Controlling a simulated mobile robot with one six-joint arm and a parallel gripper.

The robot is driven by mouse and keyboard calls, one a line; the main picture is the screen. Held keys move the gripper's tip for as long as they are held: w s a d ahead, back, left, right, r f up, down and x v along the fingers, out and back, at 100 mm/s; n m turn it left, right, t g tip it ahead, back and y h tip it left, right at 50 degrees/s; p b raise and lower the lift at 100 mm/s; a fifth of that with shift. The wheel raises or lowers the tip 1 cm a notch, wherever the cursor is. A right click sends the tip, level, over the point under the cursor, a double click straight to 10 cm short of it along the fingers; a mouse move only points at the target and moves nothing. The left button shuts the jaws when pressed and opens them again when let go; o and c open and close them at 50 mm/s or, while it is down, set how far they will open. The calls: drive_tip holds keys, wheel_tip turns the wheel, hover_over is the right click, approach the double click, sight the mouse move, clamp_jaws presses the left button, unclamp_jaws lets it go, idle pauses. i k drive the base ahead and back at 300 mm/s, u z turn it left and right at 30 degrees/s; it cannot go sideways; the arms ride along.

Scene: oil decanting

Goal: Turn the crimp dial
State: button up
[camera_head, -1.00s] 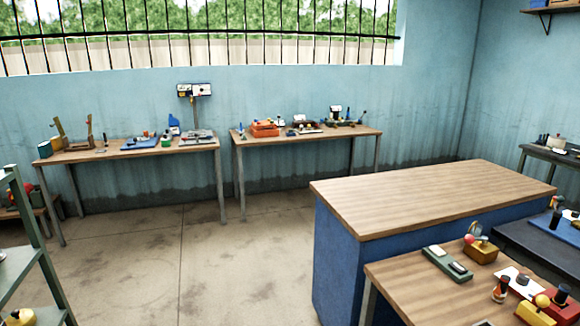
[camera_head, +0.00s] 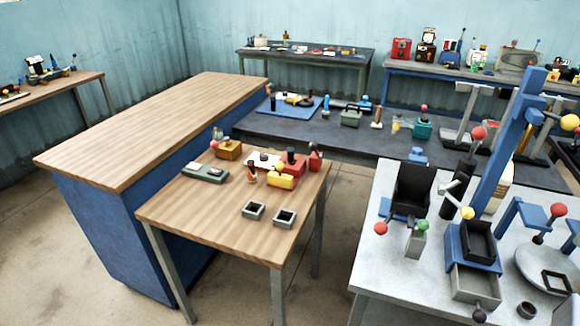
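I cannot make out for certain which thing bears the crimp dial. Several small devices with knobs and levers are in view. On the pale table (camera_head: 385,275) at the right stand a tall blue press frame (camera_head: 510,140), a blue-grey box unit (camera_head: 474,278) and a black hopper-like part (camera_head: 413,190). My gripper is not in view.
A large wood-topped blue bench (camera_head: 165,120) stands at the left. A dark table (camera_head: 350,143) with small tools is behind. Benches with machines line the back wall.

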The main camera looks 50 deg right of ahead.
sight(263, 157)
drive_tip(key=u, duration=1.45)
drive_tip(key=k, duration=0.1)
drive_tip(key=z, duration=3)
drive_tip(key=k, duration=0.95)
drive_tip(key=u, duration=0.15)
drive_tip(key=i, duration=0.7)
